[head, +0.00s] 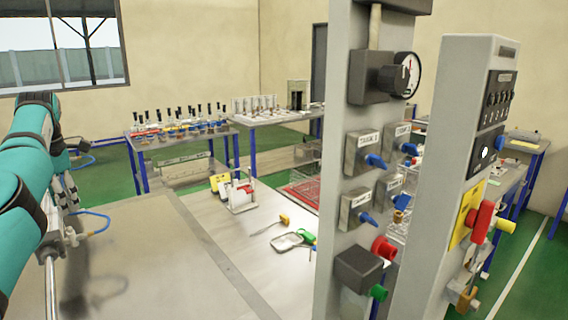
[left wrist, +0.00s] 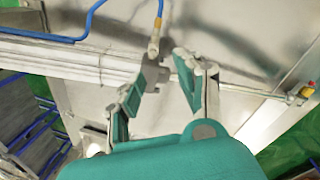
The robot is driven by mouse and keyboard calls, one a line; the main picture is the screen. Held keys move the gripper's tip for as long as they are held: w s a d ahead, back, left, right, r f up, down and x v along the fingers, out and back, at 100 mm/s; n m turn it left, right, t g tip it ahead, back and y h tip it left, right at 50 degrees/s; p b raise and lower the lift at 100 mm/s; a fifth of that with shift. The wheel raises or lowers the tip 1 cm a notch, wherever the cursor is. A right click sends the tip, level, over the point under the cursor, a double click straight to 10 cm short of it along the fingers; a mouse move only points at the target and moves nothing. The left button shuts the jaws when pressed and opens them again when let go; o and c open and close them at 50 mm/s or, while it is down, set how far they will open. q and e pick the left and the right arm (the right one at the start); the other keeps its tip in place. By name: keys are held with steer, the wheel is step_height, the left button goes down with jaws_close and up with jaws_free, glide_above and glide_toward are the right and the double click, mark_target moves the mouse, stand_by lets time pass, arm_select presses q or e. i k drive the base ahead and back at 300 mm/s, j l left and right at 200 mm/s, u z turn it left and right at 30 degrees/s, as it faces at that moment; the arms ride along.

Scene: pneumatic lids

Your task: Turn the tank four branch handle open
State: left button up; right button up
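Four tank valve boxes with blue handles are mounted on a grey upright panel (head: 345,70) in the head view. Their labels are too small to read surely, so I cannot tell which is tank four. The handles are upper left (head: 375,161), upper right (head: 409,149), lower left (head: 367,218) and lower right (head: 395,183). My left gripper (left wrist: 166,66) is open in the left wrist view, its fingers spread near a metal cylinder (left wrist: 70,62) with a blue hose. It is well left of the panel. My right gripper is not in view.
The panel also has a round gauge (head: 410,75), a red knob (head: 384,248) and a green knob (head: 379,293). A second grey post (head: 455,110) with a red handle (head: 482,222) stands to the right. A metal table (head: 170,250) spreads between my left arm and the panel.

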mark_target(400, 201)
steer(key=k+l, duration=0.5)
steer(key=l, duration=0.15)
steer(key=k+l, duration=1)
steer(key=l, duration=0.25)
